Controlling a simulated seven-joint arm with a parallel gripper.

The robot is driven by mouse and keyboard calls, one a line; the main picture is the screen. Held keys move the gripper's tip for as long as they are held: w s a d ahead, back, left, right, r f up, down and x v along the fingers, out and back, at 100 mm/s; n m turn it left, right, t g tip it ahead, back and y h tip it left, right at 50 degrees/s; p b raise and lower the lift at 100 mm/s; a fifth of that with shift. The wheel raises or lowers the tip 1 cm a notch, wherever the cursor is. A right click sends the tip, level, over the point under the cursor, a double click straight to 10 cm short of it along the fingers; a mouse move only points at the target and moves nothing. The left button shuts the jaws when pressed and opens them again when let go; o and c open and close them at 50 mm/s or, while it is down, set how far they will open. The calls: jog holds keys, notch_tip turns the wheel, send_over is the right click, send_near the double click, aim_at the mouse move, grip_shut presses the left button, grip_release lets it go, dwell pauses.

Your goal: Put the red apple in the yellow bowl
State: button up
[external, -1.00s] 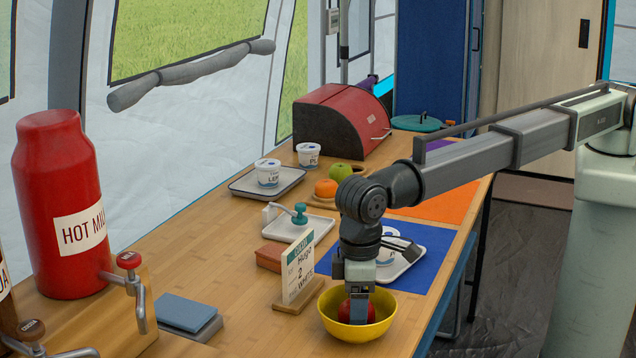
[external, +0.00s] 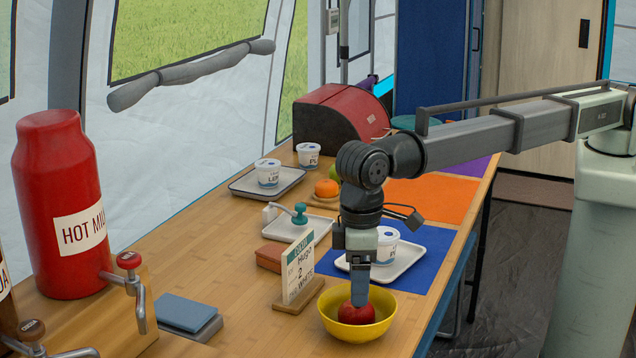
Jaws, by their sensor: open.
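The red apple (external: 357,314) lies inside the yellow bowl (external: 358,330), which stands near the front right edge of the wooden table. My gripper (external: 360,296) is open and points down just above the apple. Its fingertips overlap the apple's top in this view; I cannot tell whether they touch it. The apple's lower part is hidden by the bowl's near wall.
A card stand (external: 297,274) is close to the bowl's left. Behind the bowl, a white tray (external: 408,262) with a tub (external: 387,245) sits on a blue mat (external: 437,245). An orange (external: 326,188) is farther back.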

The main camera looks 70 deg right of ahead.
notch_tip(320, 180, up, 6)
jog(key=shift+r, duration=0.15)
jog(key=shift+d, duration=0.1)
dwell(0.5)
